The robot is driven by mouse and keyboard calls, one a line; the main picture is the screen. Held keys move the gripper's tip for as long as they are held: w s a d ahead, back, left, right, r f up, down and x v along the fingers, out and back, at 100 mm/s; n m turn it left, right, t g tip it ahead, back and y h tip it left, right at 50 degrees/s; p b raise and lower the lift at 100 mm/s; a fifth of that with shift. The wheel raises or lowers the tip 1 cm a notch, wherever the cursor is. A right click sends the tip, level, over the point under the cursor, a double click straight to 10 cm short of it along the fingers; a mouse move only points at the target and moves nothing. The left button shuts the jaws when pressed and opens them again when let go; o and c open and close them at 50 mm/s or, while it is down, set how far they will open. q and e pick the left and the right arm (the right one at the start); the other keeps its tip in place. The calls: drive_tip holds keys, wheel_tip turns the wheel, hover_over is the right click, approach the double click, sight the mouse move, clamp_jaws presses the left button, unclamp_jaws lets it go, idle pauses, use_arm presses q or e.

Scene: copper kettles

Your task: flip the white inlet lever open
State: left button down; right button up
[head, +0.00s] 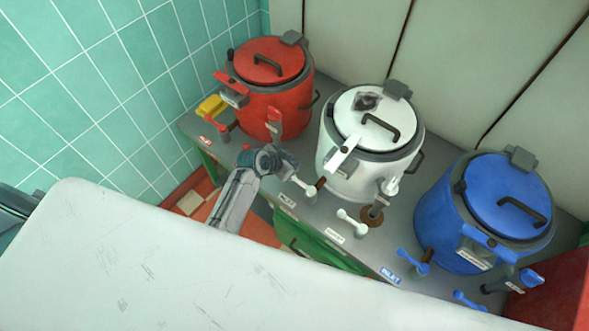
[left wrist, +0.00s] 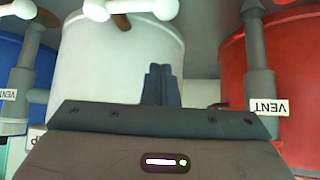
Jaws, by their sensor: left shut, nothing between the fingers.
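The white kettle (head: 345,160) stands on the grey bench between a red and a blue kettle. Two white levers sit low on its front: a left one (head: 305,187) beside a small label (head: 287,201), and a right one (head: 350,222) beside another label (head: 334,237). These labels are too small to read surely. My left gripper (head: 288,162) is just left of the white kettle, above and behind the left lever. In the left wrist view its fingers (left wrist: 161,85) are shut and empty before the white kettle (left wrist: 110,75); a white lever (left wrist: 130,8) shows at the top edge.
The red kettle (head: 268,95) with red levers is close to my left arm. The blue kettle (head: 490,205) stands at the right, with an INLET label (head: 391,276) on the bench edge. A large pale surface (head: 150,260) fills the foreground.

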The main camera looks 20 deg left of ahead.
sight(302, 183)
use_arm(q)
drive_tip(key=f+p, duration=0.1)
drive_tip(key=f, duration=0.1)
drive_tip(key=f+p, duration=0.1)
drive_tip(key=w+f+p, duration=0.1)
drive_tip(key=f, duration=0.1)
drive_tip(key=shift+d+f, duration=0.3)
drive_tip(key=shift+f, duration=0.05)
drive_tip(key=shift+s+a, duration=0.1)
drive_tip(key=shift+s, duration=0.05)
drive_tip(key=shift+f, duration=0.1)
